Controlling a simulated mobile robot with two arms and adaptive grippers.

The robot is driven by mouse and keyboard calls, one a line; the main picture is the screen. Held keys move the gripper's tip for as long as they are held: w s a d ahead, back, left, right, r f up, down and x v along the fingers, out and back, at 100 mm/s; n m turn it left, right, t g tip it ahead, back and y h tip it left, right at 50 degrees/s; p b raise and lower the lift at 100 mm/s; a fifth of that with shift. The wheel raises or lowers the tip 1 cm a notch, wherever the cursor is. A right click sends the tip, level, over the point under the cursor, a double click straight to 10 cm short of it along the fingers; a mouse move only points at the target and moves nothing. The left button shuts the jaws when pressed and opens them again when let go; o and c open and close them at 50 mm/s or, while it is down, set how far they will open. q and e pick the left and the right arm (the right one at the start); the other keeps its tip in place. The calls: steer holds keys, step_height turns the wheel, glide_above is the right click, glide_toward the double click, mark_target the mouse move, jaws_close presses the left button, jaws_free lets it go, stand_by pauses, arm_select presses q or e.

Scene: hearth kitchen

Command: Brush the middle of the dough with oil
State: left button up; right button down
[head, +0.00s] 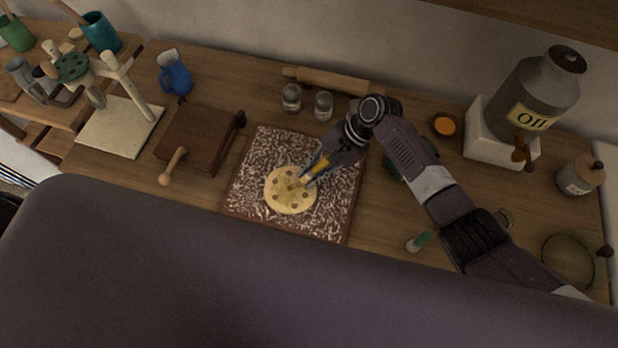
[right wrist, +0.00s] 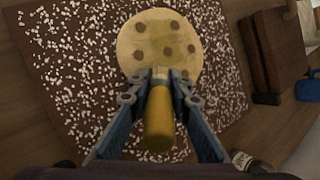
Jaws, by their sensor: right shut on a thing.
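The dough (head: 289,192) is a round, pale yellow disc with several brown spots. It lies on a dark board flecked with white (head: 250,205), and also shows in the right wrist view (right wrist: 150,32). My right gripper (head: 312,177) is shut on a brush with a yellow handle (head: 318,167). The handle also shows between the fingers in the right wrist view (right wrist: 159,120). The brush's far end is at the dough's edge nearest the gripper; I cannot tell whether it touches. A large grey jar labelled OIL (head: 535,95) stands on a white block. My left gripper is not in view.
A wooden box with a handle (head: 195,138) stands left of the board. A green-topped shaker (head: 418,242), an orange bowl (head: 445,125) and a lidded canister (head: 580,177) are at right.

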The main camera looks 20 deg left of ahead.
steer(key=shift+w+f+b, duration=0.15)
steer(key=shift+w+b, duration=0.85)
steer(key=shift+w, duration=0.15)
steer(key=shift+w+a+b, duration=0.1)
steer(key=shift+w+b, duration=0.35)
steer(key=shift+w, duration=0.25)
steer(key=shift+a+b, duration=0.35)
steer(key=shift+a, duration=1.25)
steer(key=shift+s+r+p, duration=0.3)
steer(key=shift+s+p, duration=0.4)
steer(key=shift+p, duration=0.45)
steer(key=s+p, duration=0.2)
steer(key=shift+p, duration=0.35)
steer(key=shift+s+f+p, duration=0.1)
steer(key=shift+s+p, duration=0.6)
steer(key=shift+s, duration=0.4)
steer(key=shift+s+d+f, duration=0.1)
steer(key=shift+s+f, duration=0.05)
steer(key=shift+s, duration=0.9)
